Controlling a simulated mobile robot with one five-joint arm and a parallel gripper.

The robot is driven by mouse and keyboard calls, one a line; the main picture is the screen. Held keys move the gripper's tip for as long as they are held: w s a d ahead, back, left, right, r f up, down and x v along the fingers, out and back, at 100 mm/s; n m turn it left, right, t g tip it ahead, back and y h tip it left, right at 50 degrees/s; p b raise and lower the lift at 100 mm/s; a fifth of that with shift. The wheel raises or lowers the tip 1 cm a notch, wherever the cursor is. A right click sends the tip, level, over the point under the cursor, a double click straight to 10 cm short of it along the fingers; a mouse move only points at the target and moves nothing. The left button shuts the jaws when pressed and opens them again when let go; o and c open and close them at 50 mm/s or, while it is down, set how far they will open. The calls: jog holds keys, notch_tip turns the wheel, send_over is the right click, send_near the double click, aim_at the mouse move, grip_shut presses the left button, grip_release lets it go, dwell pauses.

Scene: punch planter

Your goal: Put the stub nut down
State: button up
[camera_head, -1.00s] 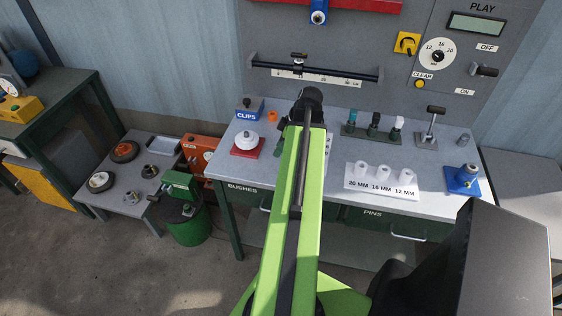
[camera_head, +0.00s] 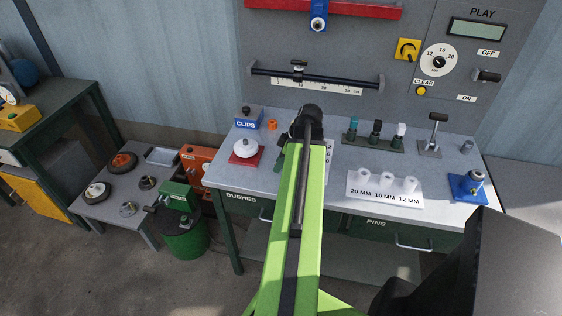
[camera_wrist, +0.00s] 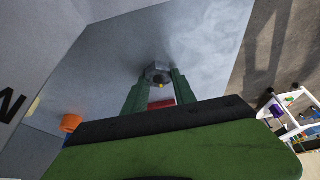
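The stub nut (camera_wrist: 157,73) is a small grey hexagonal piece in the wrist view. It sits between the tips of the two green fingers of my gripper (camera_wrist: 159,80), which appear closed against its sides. In the head view my green arm reaches over the workbench (camera_head: 240,185) and hides the nut and most of the gripper.
A red pad with a white knob (camera_head: 245,152), the CLIPS box (camera_head: 248,117) and an orange ring (camera_head: 271,125) stand left of my arm. A white bush block (camera_head: 385,190), a tool rack (camera_head: 373,140) and a blue fixture (camera_head: 468,186) stand right. A gauge rail (camera_head: 315,78) hangs behind.

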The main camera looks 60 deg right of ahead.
jog(key=shift+o, duration=0.7)
jog(key=shift+s+a+f, duration=0.15)
jog(key=shift+r+p, duration=0.4)
jog(key=shift+p, duration=0.15)
jog(key=p+v, duration=1)
jog(key=v, duration=0.1)
jog(key=shift+d+r+p, duration=0.3)
jog(key=shift+r+p, duration=0.05)
